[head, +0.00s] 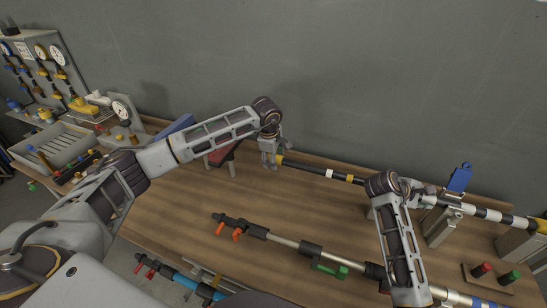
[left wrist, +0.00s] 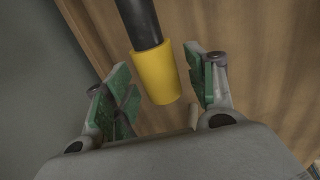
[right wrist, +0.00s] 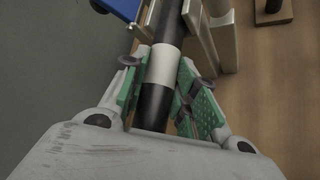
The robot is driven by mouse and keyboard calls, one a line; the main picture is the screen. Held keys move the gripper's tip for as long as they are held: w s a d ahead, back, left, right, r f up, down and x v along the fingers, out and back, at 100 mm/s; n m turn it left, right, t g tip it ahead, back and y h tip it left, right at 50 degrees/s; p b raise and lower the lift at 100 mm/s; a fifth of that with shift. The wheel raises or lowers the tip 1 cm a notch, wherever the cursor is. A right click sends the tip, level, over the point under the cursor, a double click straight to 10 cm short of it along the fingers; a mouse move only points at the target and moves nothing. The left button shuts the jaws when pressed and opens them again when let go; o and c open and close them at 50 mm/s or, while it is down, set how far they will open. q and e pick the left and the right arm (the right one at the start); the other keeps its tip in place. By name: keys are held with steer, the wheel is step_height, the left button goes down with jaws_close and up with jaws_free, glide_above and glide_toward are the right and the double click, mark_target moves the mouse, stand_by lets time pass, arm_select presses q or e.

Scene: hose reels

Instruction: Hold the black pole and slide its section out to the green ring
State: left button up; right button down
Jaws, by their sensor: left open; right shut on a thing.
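The black pole (head: 318,169) lies across the back of the bench, with white and yellow bands and a yellow end. My left gripper (head: 275,158) is open at that end; in the left wrist view, the yellow end cap (left wrist: 155,77) lies between its fingers (left wrist: 160,85), with gaps on both sides. My right gripper (head: 428,196) is shut on the pole farther right. In the right wrist view, its green pads (right wrist: 160,88) flank the pole by a white band (right wrist: 160,64). I cannot make out a green ring on the pole.
A stand with a blue clamp (head: 460,178) carries the pole right of my right gripper. A second pole (head: 283,241) with a green lever (head: 330,268) lies in front. A grey tray (head: 55,143) and gauges stand at left. Red and green buttons (head: 497,272) sit at right.

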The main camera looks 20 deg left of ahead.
arm_select(q)
steer(key=shift+r, duration=0.15)
steer(key=v, duration=1.1)
steer(key=shift+r, duration=0.35)
steer(key=shift+s, duration=0.15)
arm_select(e)
steer(key=c, duration=1)
jaws_free()
steer(key=shift+c, duration=0.2)
steer(key=shift+a, duration=0.1)
steer(key=v, duration=0.7)
steer(key=shift+s+r, duration=0.1)
